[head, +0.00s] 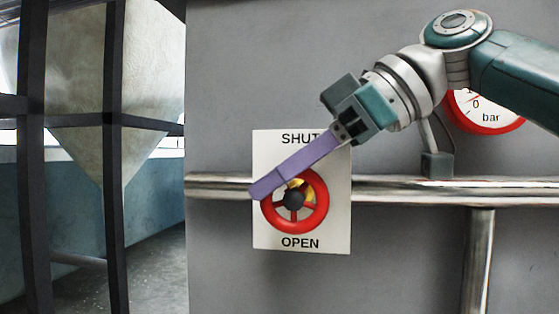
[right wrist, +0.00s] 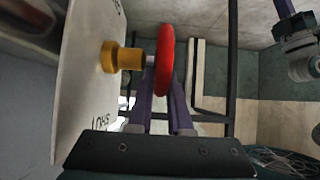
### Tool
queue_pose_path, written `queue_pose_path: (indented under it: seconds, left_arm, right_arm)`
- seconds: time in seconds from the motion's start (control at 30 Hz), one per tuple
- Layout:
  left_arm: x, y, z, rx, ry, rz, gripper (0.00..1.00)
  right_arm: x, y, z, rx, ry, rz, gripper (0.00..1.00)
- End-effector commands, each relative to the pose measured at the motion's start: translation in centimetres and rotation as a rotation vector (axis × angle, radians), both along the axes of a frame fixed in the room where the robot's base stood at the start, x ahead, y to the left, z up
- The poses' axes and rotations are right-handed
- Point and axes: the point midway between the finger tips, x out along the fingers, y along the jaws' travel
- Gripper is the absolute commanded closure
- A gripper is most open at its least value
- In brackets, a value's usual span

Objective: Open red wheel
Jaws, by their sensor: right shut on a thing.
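The red wheel (head: 295,227) has a dark hub and spokes. It sits in front of a white plate (head: 265,236) marked SHUT at the top and OPEN at the bottom. In the right wrist view the red wheel (right wrist: 165,50) shows edge-on, with a yellow stem behind it. My right gripper (head: 262,190) reaches down from the upper right, its purple fingers across the wheel's upper left rim. In the wrist view its fingers (right wrist: 163,95) lie on both sides of the rim, shut on it.
A shiny horizontal pipe (head: 400,189) runs behind the plate along a grey wall. A red-rimmed gauge (head: 487,115) marked bar is at the right, partly behind my right arm. Dark posts (head: 114,220) and a hopper (head: 80,150) stand at the left.

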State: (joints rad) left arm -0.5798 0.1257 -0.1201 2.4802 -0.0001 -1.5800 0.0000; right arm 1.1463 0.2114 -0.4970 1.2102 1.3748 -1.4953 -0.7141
Motion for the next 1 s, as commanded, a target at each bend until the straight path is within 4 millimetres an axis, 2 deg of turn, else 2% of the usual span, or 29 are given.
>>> queue_pose_path:
  seconds: [0.27, 0.3, 0.57, 0.83, 1.0]
  left_arm:
    - [0.0, -0.1, 0.0, -0.004, 0.001, 0.002, 1.0]
    - [0.0, -0.1, 0.0, -0.005, 0.0, 0.004, 1.0]
    - [0.0, -0.3, 0.0, -0.011, 0.001, 0.007, 1.0]
    - [0.0, -0.3, -0.1, -0.009, 0.0, 0.006, 1.0]
    - [0.0, -0.2, -0.8, -0.008, 0.0, 0.006, 1.0]
  right_arm:
    - [0.0, 0.0, 0.0, 0.0, -0.001, 0.001, 1.0]
    - [0.0, 0.0, 0.0, 0.0, -0.001, 0.001, 0.81]
    - [0.0, 0.0, 0.0, 0.0, -0.001, 0.001, 0.53]
    - [0.0, -0.1, 0.1, 0.001, -0.002, 0.0, 0.53]
    - [-0.3, -1.9, 1.2, 0.0, -0.005, -0.002, 0.53]
